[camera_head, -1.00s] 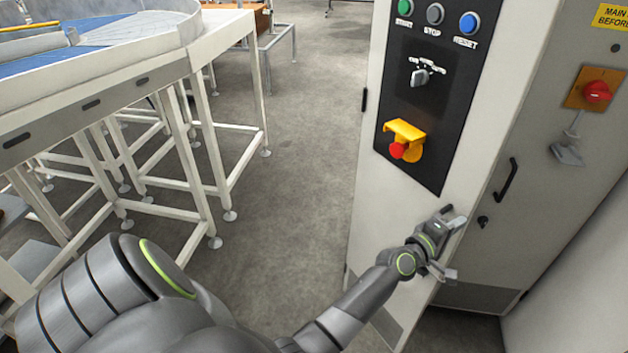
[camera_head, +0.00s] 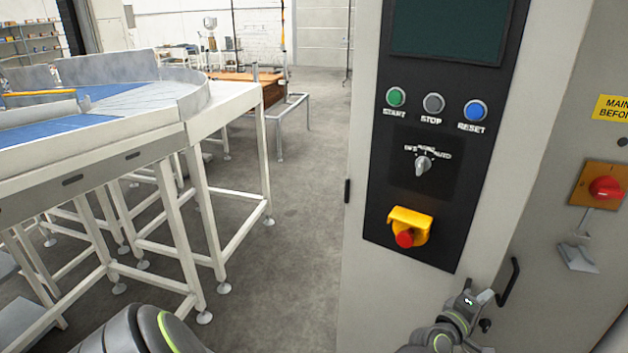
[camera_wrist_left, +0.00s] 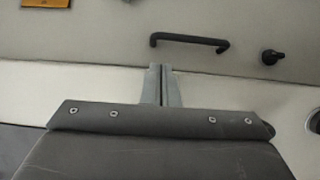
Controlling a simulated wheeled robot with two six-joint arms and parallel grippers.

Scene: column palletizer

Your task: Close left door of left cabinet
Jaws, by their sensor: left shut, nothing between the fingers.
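The cabinet's pale panel (camera_head: 390,290) carries the black control board and has a dark hinge at its left edge. A greyer face (camera_head: 545,210) adjoins it on the right, with a black bar handle (camera_head: 508,282) and a small dark lock knob (camera_head: 485,325). I cannot tell how far the door stands open. My left gripper (camera_head: 484,298) is at the lower right edge of the pale panel, close to the handle. In the left wrist view its shut, empty fingers (camera_wrist_left: 161,85) point toward the grey face, below and left of the handle (camera_wrist_left: 190,40). Contact cannot be told. My right gripper is not in view.
The control board (camera_head: 430,130) has buttons, a selector and a yellow-shrouded red stop (camera_head: 408,228). A red switch on an orange plate (camera_head: 603,187) is at the right. A white-legged conveyor (camera_head: 130,160) stands left, with clear floor (camera_head: 290,220) between.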

